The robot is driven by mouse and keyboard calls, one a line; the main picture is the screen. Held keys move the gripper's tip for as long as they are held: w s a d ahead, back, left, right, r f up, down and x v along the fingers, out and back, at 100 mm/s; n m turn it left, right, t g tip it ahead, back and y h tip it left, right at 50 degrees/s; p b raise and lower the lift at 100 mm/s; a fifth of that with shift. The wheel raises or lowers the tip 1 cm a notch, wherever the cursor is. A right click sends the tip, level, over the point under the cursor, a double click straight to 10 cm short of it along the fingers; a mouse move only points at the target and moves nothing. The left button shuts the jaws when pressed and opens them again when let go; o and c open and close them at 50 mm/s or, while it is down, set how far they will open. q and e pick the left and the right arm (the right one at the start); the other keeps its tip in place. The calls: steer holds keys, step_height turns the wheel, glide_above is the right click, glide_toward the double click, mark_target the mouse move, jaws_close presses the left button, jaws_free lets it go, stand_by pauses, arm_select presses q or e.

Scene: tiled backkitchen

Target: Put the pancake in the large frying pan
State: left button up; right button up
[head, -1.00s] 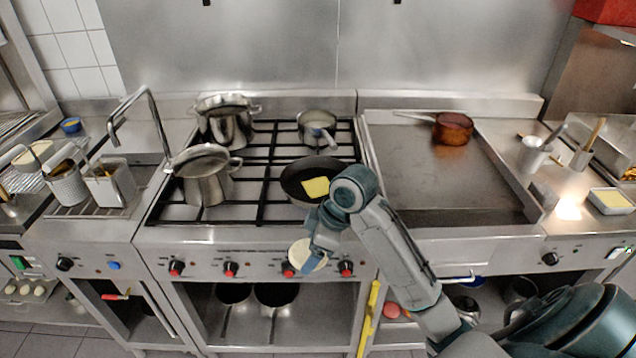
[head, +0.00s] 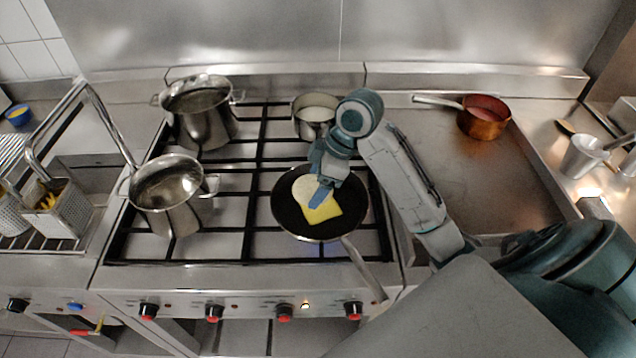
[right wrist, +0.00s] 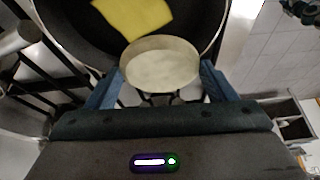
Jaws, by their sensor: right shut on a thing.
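The pancake (head: 301,187) is a pale round disc. My right gripper (head: 317,187) is shut on it, with a blue finger on either side of it in the right wrist view (right wrist: 160,64). The large frying pan (head: 290,222) is black and sits on the stove's grate, handle toward the front right. The pancake shows over the pan's inside in the head view and overlaps its rim in the right wrist view (right wrist: 75,35). I cannot tell whether it touches the pan. A yellow square slab (head: 322,211) lies in the pan. My left gripper is out of view.
A small saucepan (head: 313,112) stands behind the pan. Two steel pots, one at the back left (head: 203,115) and one at the front left (head: 168,195), stand on the grate. A copper pan (head: 484,120) rests on the flat griddle at right. The griddle is otherwise mostly clear.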

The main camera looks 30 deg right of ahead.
steer(key=shift+s+f, duration=0.1)
steer(key=shift+f, duration=0.15)
glide_above(312, 220)
steer(key=f, duration=0.3)
steer(key=s+d+f, duration=0.1)
steer(key=shift+f, duration=0.2)
steer(key=shift+w+f, duration=0.15)
steer(key=shift+f, duration=0.25)
step_height(312, 220, down, 4)
steer(key=shift+r+p, duration=0.25)
steer(key=shift+p, duration=0.1)
steer(key=shift+f, duration=0.1)
steer(key=o, duration=0.7)
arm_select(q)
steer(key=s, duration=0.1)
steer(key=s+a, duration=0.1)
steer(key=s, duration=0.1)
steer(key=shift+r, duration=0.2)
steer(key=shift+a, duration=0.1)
